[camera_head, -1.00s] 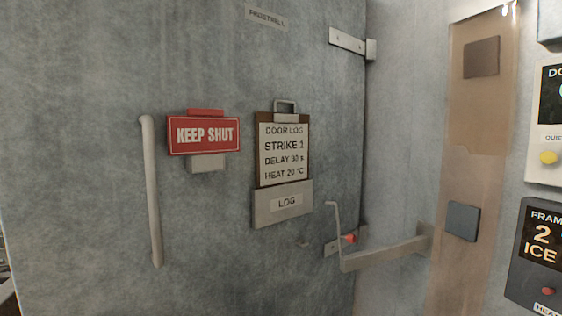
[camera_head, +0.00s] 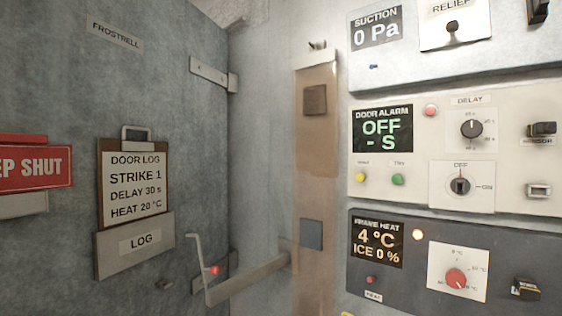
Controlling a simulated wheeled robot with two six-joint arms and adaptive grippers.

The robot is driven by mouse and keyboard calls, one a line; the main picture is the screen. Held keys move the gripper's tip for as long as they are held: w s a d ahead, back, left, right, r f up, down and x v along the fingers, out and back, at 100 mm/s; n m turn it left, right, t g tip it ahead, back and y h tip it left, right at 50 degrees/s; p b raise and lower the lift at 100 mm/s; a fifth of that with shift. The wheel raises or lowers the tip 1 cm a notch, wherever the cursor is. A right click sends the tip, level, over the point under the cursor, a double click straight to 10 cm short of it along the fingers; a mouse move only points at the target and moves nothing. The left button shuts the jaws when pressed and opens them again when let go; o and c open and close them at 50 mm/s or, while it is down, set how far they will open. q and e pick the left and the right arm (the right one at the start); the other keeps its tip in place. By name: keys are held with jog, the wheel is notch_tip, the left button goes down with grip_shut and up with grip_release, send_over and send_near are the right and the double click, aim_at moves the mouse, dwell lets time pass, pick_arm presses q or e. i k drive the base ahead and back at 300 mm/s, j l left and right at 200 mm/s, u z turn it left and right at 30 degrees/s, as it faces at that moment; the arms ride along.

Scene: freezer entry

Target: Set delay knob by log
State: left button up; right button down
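The door log (camera_head: 135,184) is a clipboard on the grey door at the left, held in a LOG holder (camera_head: 135,245). It reads STRIKE 1, DELAY 30 s, HEAT 20 °C. The delay knob (camera_head: 471,128) is a dark round knob under a DELAY label on the white door alarm panel (camera_head: 440,110) at the right. Its scale marks are too small to read surely. The door alarm display (camera_head: 382,129) reads OFF and - S. Below the delay knob is an OFF/ON switch (camera_head: 460,186). Neither of my grippers is in view.
The suction panel (camera_head: 420,60) is above and the frame heat panel (camera_head: 400,260), with a red knob (camera_head: 458,278), is below. A metal bar (camera_head: 245,280) with an upright handle sticks out near the door's edge. A KEEP SHUT sign (camera_head: 30,168) is at far left.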

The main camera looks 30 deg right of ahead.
aim_at(472, 129)
jog(key=z, duration=1.55)
jog(key=i+l+z, duration=0.15)
jog(key=l, duration=0.35)
jog(key=l+z, duration=0.2)
jog(key=l, duration=0.3)
